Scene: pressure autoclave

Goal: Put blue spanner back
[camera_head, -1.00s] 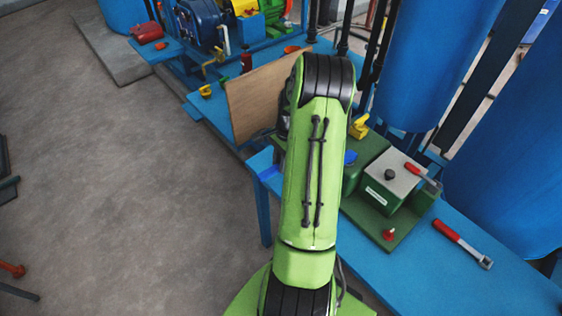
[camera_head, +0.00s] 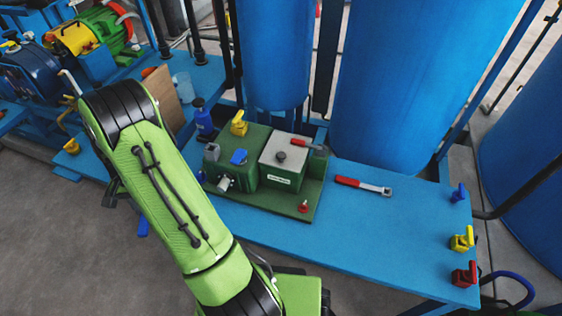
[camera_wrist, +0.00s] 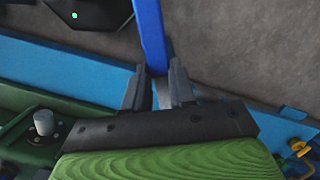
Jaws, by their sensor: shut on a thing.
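In the wrist view, my gripper (camera_wrist: 158,84) is shut on the blue spanner (camera_wrist: 151,32), a long flat blue bar that runs up out of the top of the picture. Its far end is out of sight there. In the head view my green arm hides the gripper. A short blue piece shows beneath the arm, but I cannot tell whether it is the spanner or part of the table. A small blue holder-like piece (camera_head: 459,193) stands at the right end of the blue table (camera_head: 400,245), beyond my arm's reach side in the picture.
Yellow (camera_head: 463,240) and red (camera_head: 465,275) pieces stand in front of the blue one. A green machine (camera_head: 290,205) sits on the table, with a red-handled tool on top. A red-handled spanner (camera_head: 362,186) lies to its right. Large blue tanks (camera_head: 400,90) stand behind. The table's front right is clear.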

